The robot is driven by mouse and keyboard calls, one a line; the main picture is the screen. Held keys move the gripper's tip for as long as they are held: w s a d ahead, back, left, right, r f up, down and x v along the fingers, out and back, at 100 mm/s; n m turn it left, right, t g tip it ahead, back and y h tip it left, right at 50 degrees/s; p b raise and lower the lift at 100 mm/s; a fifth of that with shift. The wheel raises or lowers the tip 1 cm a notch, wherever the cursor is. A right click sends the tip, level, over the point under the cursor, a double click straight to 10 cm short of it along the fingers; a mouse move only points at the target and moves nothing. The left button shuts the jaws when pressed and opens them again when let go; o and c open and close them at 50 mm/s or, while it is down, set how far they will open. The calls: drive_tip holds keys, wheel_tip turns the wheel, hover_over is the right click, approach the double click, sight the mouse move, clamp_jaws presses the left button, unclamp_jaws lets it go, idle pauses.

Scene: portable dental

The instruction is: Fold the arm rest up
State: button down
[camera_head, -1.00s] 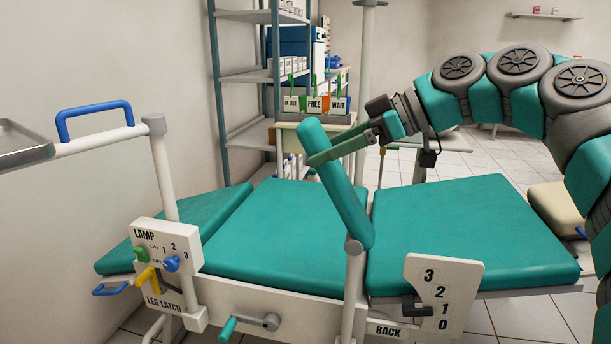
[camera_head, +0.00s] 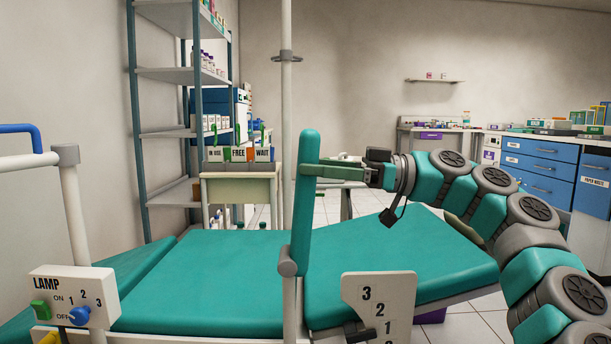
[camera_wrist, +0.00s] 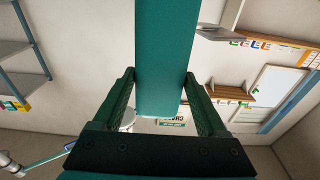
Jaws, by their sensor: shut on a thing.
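The teal padded arm rest (camera_head: 305,200) stands close to upright at the side of the dental chair, on its grey pivot (camera_head: 288,262). My gripper (camera_head: 325,170) reaches it from the right near its upper end and is shut on it. In the wrist view the arm rest (camera_wrist: 165,55) runs between the two green fingers of my gripper (camera_wrist: 158,95). The far finger is mostly hidden behind the arm rest in the head view.
The teal chair seat (camera_head: 205,275) and raised back section (camera_head: 420,255) lie behind the arm rest. A numbered white plate (camera_head: 375,300) and a lamp switch box (camera_head: 72,298) stand in front. Shelves (camera_head: 165,75) are at the left, blue drawers (camera_head: 545,165) at the far right.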

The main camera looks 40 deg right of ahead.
drive_tip(key=shift+s+d, duration=0.1)
idle(0.3)
unclamp_jaws()
drive_tip(key=shift+d, duration=0.1)
drive_tip(key=p+v, duration=0.1)
drive_tip(key=v, duration=0.6)
drive_tip(key=shift+s+d, duration=0.25)
drive_tip(key=shift+f, duration=0.1)
idle(0.4)
